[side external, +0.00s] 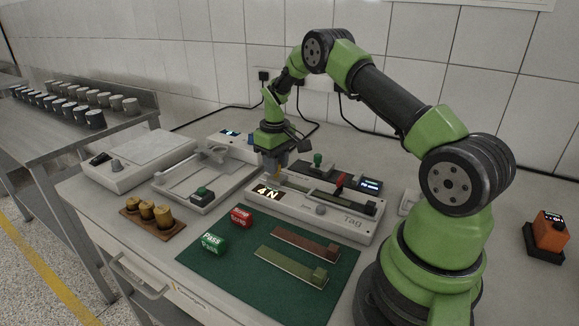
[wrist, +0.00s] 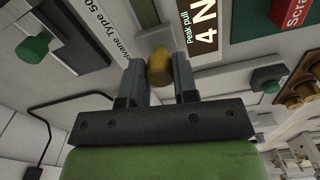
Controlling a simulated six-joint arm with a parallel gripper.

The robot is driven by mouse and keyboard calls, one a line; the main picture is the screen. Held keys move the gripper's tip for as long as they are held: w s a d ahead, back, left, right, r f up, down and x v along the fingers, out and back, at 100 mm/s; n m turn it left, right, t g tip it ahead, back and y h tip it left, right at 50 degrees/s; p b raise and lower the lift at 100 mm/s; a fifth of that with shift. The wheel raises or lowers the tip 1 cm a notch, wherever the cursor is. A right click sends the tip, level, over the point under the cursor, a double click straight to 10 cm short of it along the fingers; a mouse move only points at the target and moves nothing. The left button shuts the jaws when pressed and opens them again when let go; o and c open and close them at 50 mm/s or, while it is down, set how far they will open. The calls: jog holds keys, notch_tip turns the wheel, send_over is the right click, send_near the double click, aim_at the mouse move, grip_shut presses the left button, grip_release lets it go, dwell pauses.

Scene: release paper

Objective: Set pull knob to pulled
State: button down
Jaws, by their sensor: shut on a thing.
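The pull knob is a rounded brass knob (wrist: 159,66) between the two grey fingers of my gripper (wrist: 158,78) in the wrist view. My gripper is shut on it. It is beside the "Peak pull 4 N" display (wrist: 207,28) of the light grey tester marked "Tag" (side external: 352,222). In the side external view my gripper (side external: 273,168) is low at the tester's back left end, by the lit "4 N" display (side external: 268,192). The fingers and their shadow mostly hide the knob there.
A dark device with a green knob (side external: 318,160) stands close behind the tester. A green mat (side external: 225,268) with strips and Pass and red stamp blocks lies in front. Brass weights (side external: 147,210) stand on a wooden block at left. A tray fixture with a green-topped button (side external: 202,194) is left of the tester.

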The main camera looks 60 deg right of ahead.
jog(key=shift+w, duration=0.85)
jog(key=c, duration=0.9)
grip_release()
notch_tip(320, 180, up, 10)
